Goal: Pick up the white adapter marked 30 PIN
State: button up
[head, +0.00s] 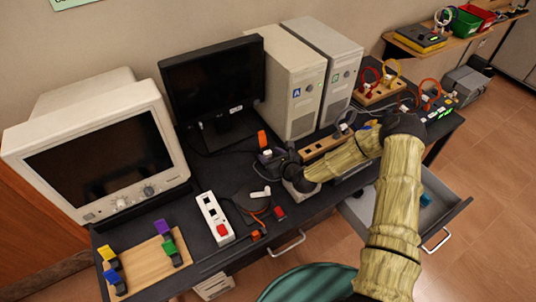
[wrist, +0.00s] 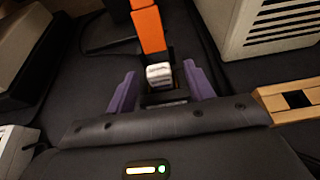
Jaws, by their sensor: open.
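A small white block (wrist: 159,75), which looks like the adapter, lies between the fingertips of my gripper (wrist: 159,70) in the wrist view. Its marking is too small to read. My gripper is open, with one purple finger on each side of the block and a visible space between. In the head view my gripper (head: 267,157) is low over the desk in front of the monitor, and a bit of white (head: 267,153) shows by its tip.
An orange piece (wrist: 150,30) stands just beyond the white block. A computer tower (head: 293,83) and a wooden socket block (head: 322,147) are to the right. A white power strip (head: 211,212) and wooden board (head: 147,264) lie at the left front. A drawer (head: 440,205) hangs open at right.

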jog(key=shift+s+a, duration=0.1)
jog(key=shift+s, duration=0.1)
jog(key=shift+w, duration=0.1)
jog(key=shift+c, duration=0.8)
jog(key=c, duration=0.9)
jog(key=shift+r, duration=0.1)
notch_tip(320, 180, up, 10)
jog(key=shift+f+b, duration=0.1)
jog(key=shift+b, duration=0.6)
